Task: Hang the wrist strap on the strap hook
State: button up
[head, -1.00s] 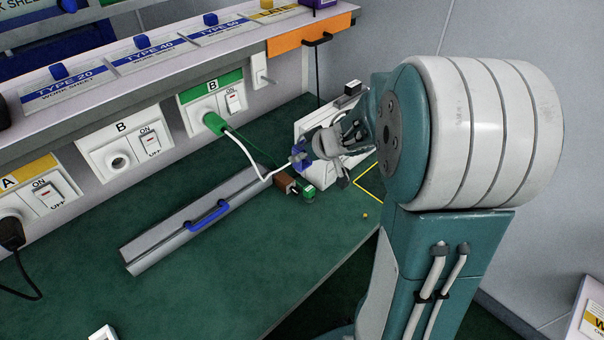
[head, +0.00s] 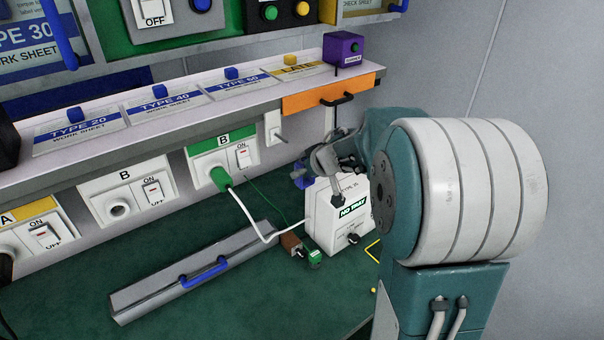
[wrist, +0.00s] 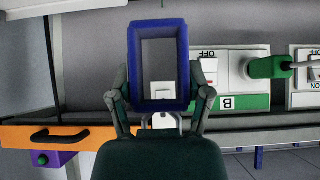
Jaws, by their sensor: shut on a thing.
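The wrist strap (wrist: 160,23) shows in the wrist view as a stiff blue rectangular loop, upright and open in the middle. My gripper (wrist: 160,98) is shut on it, one finger at each side. In the head view the strap (head: 303,181) is a small blue piece at my gripper (head: 316,168), above the bench and left of the white box; my arm partly hides it. A small white wall plate (wrist: 162,91), probably the strap hook's mount, shows through the loop. The plate (head: 273,127) is below the shelf in the head view. The strap appears apart from it; the hook's shape is unclear.
The white box (head: 343,215) stands close under my gripper. The orange drawer (head: 330,94) and shelf overhang the wall. A green plug (head: 219,178) with a white cable sits left of the plate. A grey cover with a blue handle (head: 203,272) lies on the green bench.

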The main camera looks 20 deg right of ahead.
jog(key=w, duration=0.1)
jog(key=w+a, duration=0.1)
jog(key=w, duration=0.1)
jog(key=w+a, duration=0.1)
jog(key=shift+w+r, duration=0.1)
jog(key=shift+w, duration=0.1)
dwell(0.8)
jog(key=shift+d, duration=0.45)
jog(key=shift+w+a, duration=0.1)
jog(key=shift+w, duration=0.2)
jog(key=shift+w+a, duration=0.2)
jog(key=shift+w, duration=1)
jog(key=shift+w, duration=0.2)
dwell(0.5)
jog(key=shift+w, duration=0.45)
jog(key=shift+f, duration=0.2)
